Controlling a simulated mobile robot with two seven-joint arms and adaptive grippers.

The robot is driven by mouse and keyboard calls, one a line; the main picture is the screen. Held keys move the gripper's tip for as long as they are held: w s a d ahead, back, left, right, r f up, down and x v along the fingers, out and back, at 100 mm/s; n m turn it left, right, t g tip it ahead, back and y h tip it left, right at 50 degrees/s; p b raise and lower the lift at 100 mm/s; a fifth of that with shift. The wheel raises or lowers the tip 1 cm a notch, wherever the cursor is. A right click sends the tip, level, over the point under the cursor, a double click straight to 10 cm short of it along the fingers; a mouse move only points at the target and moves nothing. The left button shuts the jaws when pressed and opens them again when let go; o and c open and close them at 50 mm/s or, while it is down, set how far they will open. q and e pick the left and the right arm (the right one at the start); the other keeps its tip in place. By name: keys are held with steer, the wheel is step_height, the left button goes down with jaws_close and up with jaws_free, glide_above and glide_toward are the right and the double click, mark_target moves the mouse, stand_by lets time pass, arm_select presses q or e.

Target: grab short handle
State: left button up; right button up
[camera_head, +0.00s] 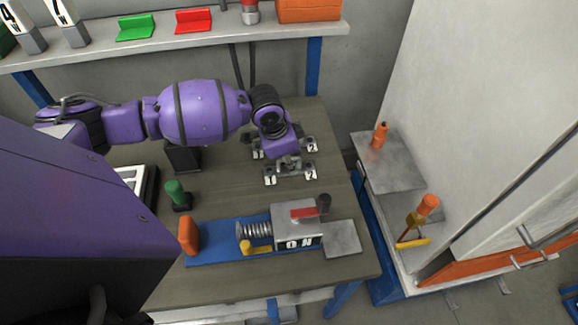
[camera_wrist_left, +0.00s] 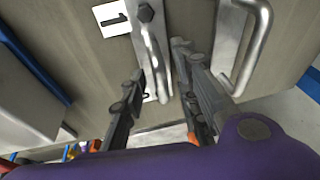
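My left gripper (camera_head: 287,160) points down over metal handles with number tags on the table's far right part. In the left wrist view its two dark fingers (camera_wrist_left: 160,62) are apart, one on each side of a metal handle (camera_wrist_left: 152,50) bolted to a plate beside a tag "1" (camera_wrist_left: 110,18). I cannot tell whether the fingers touch it. A second metal handle (camera_wrist_left: 247,45) stands to the right, outside the fingers. In the head view the near handle plate (camera_head: 290,174) shows with tags at both ends; my gripper partly hides the far one. My right gripper is not in view.
A green-topped knob (camera_head: 176,194) stands left. A shelf (camera_head: 200,40) runs behind. A grey cabinet (camera_head: 480,110) stands right.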

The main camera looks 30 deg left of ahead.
arm_select(q)
jaws_close()
